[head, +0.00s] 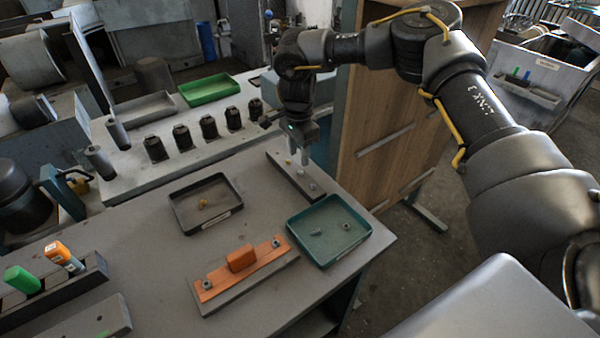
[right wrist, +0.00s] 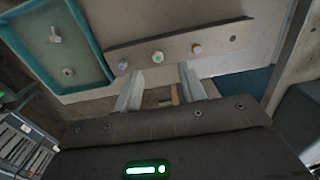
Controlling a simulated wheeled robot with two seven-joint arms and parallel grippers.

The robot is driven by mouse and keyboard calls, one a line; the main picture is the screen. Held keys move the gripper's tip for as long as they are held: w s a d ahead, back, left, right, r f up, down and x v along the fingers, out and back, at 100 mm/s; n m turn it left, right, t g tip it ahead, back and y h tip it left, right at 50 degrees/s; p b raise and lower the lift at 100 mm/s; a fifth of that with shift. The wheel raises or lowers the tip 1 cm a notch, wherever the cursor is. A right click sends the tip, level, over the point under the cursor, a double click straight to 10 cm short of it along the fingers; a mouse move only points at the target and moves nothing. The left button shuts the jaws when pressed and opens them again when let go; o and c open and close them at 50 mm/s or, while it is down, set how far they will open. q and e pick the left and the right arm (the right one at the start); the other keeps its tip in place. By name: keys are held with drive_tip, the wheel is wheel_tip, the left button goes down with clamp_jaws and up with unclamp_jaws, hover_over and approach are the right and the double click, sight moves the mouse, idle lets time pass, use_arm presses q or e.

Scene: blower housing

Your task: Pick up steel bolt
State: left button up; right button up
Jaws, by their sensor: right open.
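A grey bar (head: 283,171) on the table holds a row of small bolts. In the right wrist view these are a bluish-silver bolt (right wrist: 123,65), a greenish bolt (right wrist: 158,57) and a brass-coloured bolt (right wrist: 196,48), with an empty hole beyond. A silver bolt (right wrist: 55,36) also lies in the teal tray (head: 326,262), beside a nut (right wrist: 68,72). My right gripper (head: 298,159) is open and empty, pointing down just over the bar. In the wrist view its fingertips (right wrist: 160,70) lie either side of the greenish bolt, apparently without contact. My left gripper is not in view.
An orange block (head: 241,258) sits on an orange plate (head: 266,258) with nuts. A green tray (head: 208,89) and several black holders stand behind. A wooden cabinet (head: 390,130) rises beside the table's right edge.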

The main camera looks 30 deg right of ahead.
sight(299, 172)
drive_tip(key=shift+s+f, duration=0.15)
drive_tip(key=shift+f, duration=0.15)
wheel_tip(299, 172, down, 4)
drive_tip(key=shift+s+r+p, duration=0.1)
drive_tip(key=shift+r+p, duration=0.05)
drive_tip(key=shift+p, duration=0.9)
drive_tip(key=shift+f, duration=0.45)
drive_tip(key=c, duration=0.8)
